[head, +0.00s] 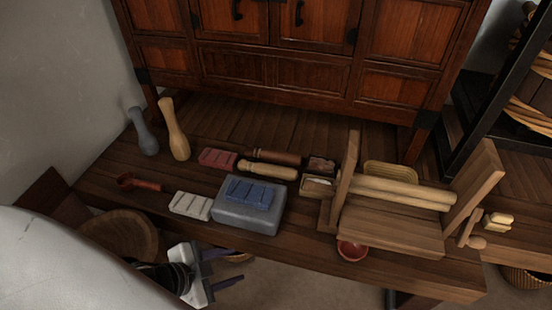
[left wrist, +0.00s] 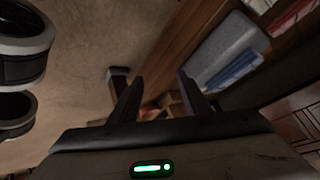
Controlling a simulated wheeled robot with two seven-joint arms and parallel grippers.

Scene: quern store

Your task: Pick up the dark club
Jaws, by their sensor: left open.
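The dark club (head: 143,131), blue-grey with a narrow neck and a wider base, stands at the left back of the wooden bench (head: 105,180) in the head view, close to the wall. A pale wooden club (head: 174,130) stands just right of it. My left gripper (head: 237,265) is open and empty, low in front of the bench's front edge, well apart from the dark club. Its two dark fingers show spread in the left wrist view (left wrist: 160,77), where I see no club. My right gripper is not in view.
A grey stone block (head: 232,217) with a blue slab (head: 249,193) sits mid-bench. A white slab (head: 190,206), red scoop (head: 138,183), pink slab (head: 217,158) and wooden rollers (head: 268,170) lie nearby. A wooden press (head: 390,230) fills the right. A cabinet (head: 270,70) stands behind.

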